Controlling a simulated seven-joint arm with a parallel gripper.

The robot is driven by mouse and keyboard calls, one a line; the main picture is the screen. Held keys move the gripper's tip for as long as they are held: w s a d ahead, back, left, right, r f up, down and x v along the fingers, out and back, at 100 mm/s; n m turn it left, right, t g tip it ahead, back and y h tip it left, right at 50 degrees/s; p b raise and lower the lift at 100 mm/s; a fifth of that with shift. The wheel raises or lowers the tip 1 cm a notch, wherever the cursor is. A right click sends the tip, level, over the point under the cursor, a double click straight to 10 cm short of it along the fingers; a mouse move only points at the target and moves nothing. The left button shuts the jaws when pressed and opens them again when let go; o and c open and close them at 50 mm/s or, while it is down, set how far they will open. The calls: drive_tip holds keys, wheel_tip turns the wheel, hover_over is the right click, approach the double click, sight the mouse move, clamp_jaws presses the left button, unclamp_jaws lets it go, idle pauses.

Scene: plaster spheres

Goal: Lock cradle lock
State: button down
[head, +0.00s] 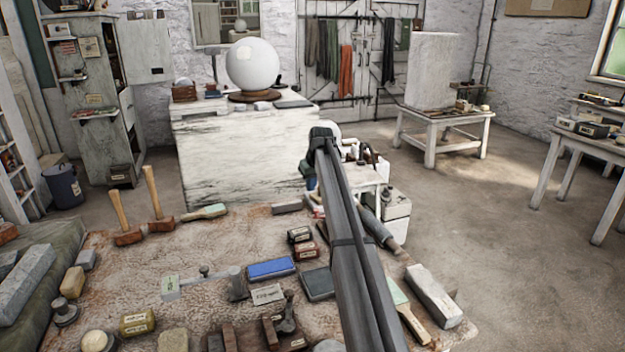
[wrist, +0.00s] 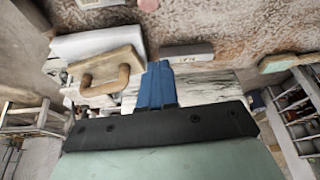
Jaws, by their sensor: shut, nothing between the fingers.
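A large white plaster sphere (head: 252,64) rests on a round brown base (head: 250,96) on top of a white, worn block-like stand (head: 235,150). I cannot pick out a cradle lock for certain; a small dark piece (head: 278,83) sits just right of the sphere's base. My gripper (head: 311,184) is in front of the stand's right side, low and apart from the sphere, mostly hidden by my arm. In the wrist view my gripper's blue fingers (wrist: 157,68) are together and hold nothing. The sphere is not clearly seen in that view.
The near worktable (head: 220,250) is crowded with mallets (head: 160,222), blocks, brushes and a blue box (head: 271,268). A wooden handle (wrist: 124,78) shows close left of my fingers in the wrist view. Open floor (head: 480,240) lies to the right.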

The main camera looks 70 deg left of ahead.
wheel_tip(320, 180, down, 6)
drive_tip(key=d, duration=0.2)
drive_tip(key=shift+r, duration=0.15)
drive_tip(key=shift+d, duration=0.1)
idle(0.4)
drive_tip(key=d+n+g, duration=0.1)
drive_tip(key=n, duration=0.2)
drive_tip(key=d+n+h, duration=0.1)
drive_tip(key=d+n, duration=0.1)
drive_tip(key=d+n+g, duration=0.1)
drive_tip(key=d+n, duration=0.1)
drive_tip(key=n, duration=0.1)
drive_tip(key=shift+s+n+g, duration=0.3)
drive_tip(key=shift+s, duration=0.1)
drive_tip(key=shift+w+a, duration=0.1)
drive_tip(key=shift+a, duration=0.05)
drive_tip(key=shift+w+a, duration=0.35)
drive_tip(key=shift+a, duration=0.25)
drive_tip(key=shift+s, duration=0.1)
